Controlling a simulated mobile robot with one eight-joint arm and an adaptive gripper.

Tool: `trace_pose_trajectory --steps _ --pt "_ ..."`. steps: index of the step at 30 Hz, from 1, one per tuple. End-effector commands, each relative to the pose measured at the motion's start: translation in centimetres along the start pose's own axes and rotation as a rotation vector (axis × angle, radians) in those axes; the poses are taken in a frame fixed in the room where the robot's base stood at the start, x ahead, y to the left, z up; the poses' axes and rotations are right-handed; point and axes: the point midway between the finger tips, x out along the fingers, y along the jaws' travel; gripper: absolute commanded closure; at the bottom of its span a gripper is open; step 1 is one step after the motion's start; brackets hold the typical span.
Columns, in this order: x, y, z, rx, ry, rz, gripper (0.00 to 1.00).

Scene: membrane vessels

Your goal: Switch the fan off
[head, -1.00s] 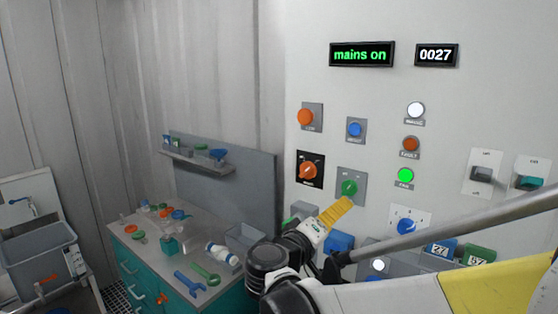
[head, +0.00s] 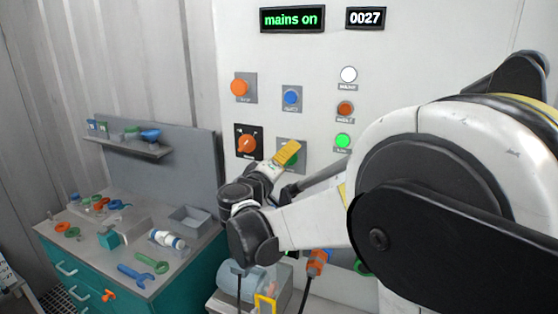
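The grey switch plate (head: 303,147) with the green rotary knob is on the white panel, right of the orange knob (head: 247,144). My gripper (head: 288,152), with yellow fingers, is in front of this plate and hides most of the green knob. I cannot tell whether the fingers touch or hold the knob, or how far apart they are. The green lamp (head: 343,141), whose label seems to read FAN, is lit right of the plate. The knob's pointing direction is hidden.
The display (head: 292,19) reads "mains on". A blue button (head: 292,97) and an orange button (head: 239,88) sit above. My arm covers the panel's right side. A teal bench (head: 90,272) with tools stands left. A clear vessel (head: 243,284) is below my gripper.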

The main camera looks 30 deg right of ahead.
Motion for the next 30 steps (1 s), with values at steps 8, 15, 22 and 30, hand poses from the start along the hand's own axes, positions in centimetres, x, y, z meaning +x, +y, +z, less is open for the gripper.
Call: trace_pose_trajectory --steps 8,15,22,30 --pt "-0.01 0.01 0.00 0.000 0.000 0.000 0.60" --pt "-0.01 0.01 0.00 0.000 0.000 0.000 0.91" --pt "0.00 0.02 -0.01 -0.012 0.000 0.000 0.91" --pt "0.01 -0.04 -0.02 -0.124 0.000 0.000 0.91"
